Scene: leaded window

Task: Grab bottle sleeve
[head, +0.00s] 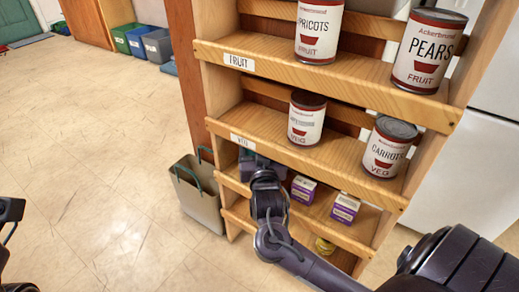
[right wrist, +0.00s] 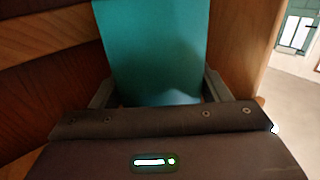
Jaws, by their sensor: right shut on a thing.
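The bottle sleeve (right wrist: 150,45) is a plain teal piece standing upright in the right wrist view. My right gripper (right wrist: 160,90) is shut on it, with one finger at each side. In the head view my right gripper (head: 252,163) reaches into the left end of the shelf below the VEG label. The sleeve is hidden there behind my gripper and wrist. Only dark parts of my left arm show at the left edge of the head view.
Wooden shelves (head: 290,120) hold cans above, including a pears can (head: 428,50) and a carrots can (head: 388,148). Purple-and-white boxes (head: 345,208) stand right of my right gripper. The floor at left is clear.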

